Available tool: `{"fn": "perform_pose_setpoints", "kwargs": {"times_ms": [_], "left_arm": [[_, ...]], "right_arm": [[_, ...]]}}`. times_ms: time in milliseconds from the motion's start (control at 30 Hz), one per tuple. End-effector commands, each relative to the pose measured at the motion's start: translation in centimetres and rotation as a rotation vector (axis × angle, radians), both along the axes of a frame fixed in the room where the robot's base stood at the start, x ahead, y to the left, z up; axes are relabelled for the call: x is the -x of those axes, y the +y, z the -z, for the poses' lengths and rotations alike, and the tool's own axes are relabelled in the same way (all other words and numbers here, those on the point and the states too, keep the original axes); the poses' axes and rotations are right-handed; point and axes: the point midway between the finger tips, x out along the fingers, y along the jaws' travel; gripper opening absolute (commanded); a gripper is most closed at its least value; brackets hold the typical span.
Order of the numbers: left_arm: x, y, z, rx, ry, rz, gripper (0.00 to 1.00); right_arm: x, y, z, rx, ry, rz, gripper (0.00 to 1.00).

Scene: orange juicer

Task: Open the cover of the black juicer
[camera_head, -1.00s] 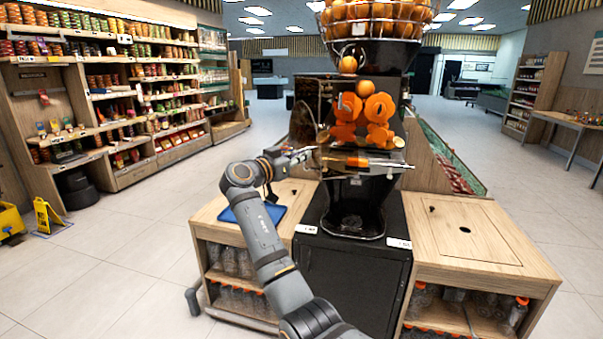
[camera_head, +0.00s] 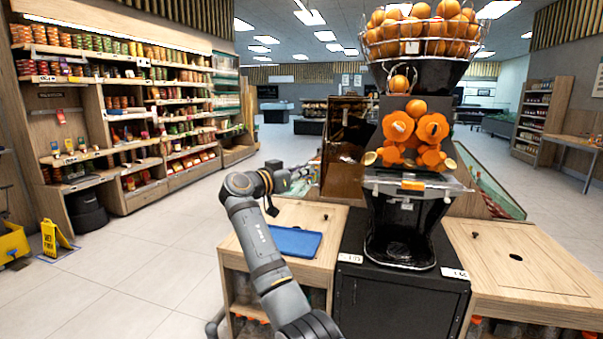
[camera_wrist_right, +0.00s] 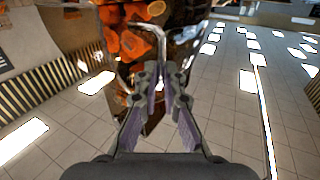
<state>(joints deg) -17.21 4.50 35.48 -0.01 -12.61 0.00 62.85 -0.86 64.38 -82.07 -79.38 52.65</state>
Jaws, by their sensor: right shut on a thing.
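The black juicer (camera_head: 405,225) stands on a black cabinet, with orange halves showing on its uncovered front. Its cover (camera_head: 342,150), a see-through brownish panel, stands swung out to the left of the juicer. My right gripper (camera_head: 308,172) is at the cover's outer left edge, low down. The exact contact is small and partly hidden by the fingers. My left gripper is not in view.
A wire basket of oranges (camera_head: 420,35) tops the juicer. Wooden counters flank it; a blue tray (camera_head: 294,241) lies on the left one. Shelves (camera_head: 120,120) and a yellow floor sign (camera_head: 54,238) stand at the left. Open floor lies left of the counter.

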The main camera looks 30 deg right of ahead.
Motion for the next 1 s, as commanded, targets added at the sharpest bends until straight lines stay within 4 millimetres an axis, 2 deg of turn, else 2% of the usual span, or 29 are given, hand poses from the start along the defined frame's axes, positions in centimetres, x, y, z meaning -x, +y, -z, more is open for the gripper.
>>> {"fn": "perform_pose_setpoints", "kwargs": {"times_ms": [33, 267, 300, 433, 733, 867, 1000], "left_arm": [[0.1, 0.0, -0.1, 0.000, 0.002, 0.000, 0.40], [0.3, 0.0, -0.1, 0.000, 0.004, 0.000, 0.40], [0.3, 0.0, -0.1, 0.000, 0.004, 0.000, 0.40], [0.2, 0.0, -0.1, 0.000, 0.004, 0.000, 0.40], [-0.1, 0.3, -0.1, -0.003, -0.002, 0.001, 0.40], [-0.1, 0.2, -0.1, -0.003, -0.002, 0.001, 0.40], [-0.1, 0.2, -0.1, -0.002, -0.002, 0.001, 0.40]], "right_arm": [[0.1, -0.2, -0.7, 0.008, -0.008, 0.002, 0.00], [0.2, -0.2, -0.8, 0.010, -0.010, 0.003, 0.00], [0.2, -0.2, -0.8, 0.010, -0.010, 0.003, 0.11], [0.2, -0.2, -0.8, 0.010, -0.010, 0.003, 0.29], [0.1, 0.0, -0.6, 0.007, -0.008, 0.002, 0.30], [0.4, 1.3, -0.4, 0.006, -0.007, -0.001, 0.30], [1.1, 4.6, -0.3, 0.003, -0.006, -0.003, 0.30]]}}
